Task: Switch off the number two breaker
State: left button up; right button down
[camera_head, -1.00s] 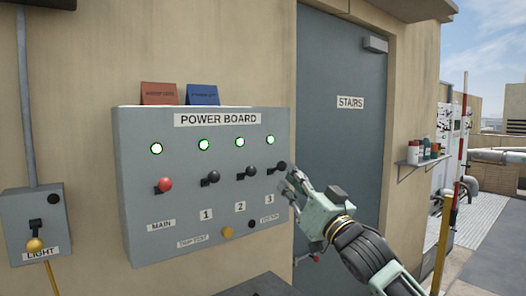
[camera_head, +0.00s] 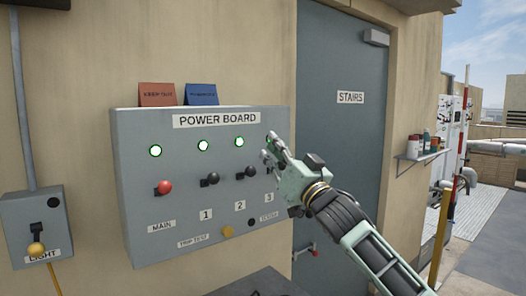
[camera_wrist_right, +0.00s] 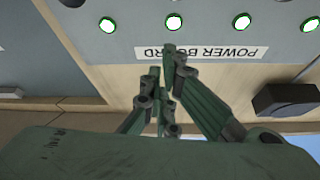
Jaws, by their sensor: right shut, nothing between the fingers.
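The grey power board (camera_head: 135,215) hangs on the wall. Its row of levers has a red-knobbed one above MAIN (camera_head: 163,187), a black one above 1 (camera_head: 210,179), and a black one above 2 (camera_head: 246,173). Green lamps are lit above them, the number two lamp (camera_head: 239,141) among them. My right gripper (camera_head: 270,150) is shut and empty in front of the board's right part, right of the number two lever. It hides the number 3 lever and most of its lamp. The wrist view shows the fingers (camera_wrist_right: 168,75) near the POWER BOARD label (camera_wrist_right: 202,53). My left gripper is not in view.
Red and blue cards (camera_head: 201,94) stand on top of the board. A yellow TRIP TEST button (camera_head: 227,231) is low on the board. A light switch box (camera_head: 35,225) is at left. The STAIRS door (camera_head: 340,150) and a shelf with bottles (camera_head: 420,153) are right.

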aim_at(246, 174)
jog(key=w+a+f+p, duration=0.2)
jog(key=shift+w+a+f, duration=0.2)
jog(key=shift+w+f, duration=0.05)
jog(key=shift+w, duration=0.05)
dwell(0.4)
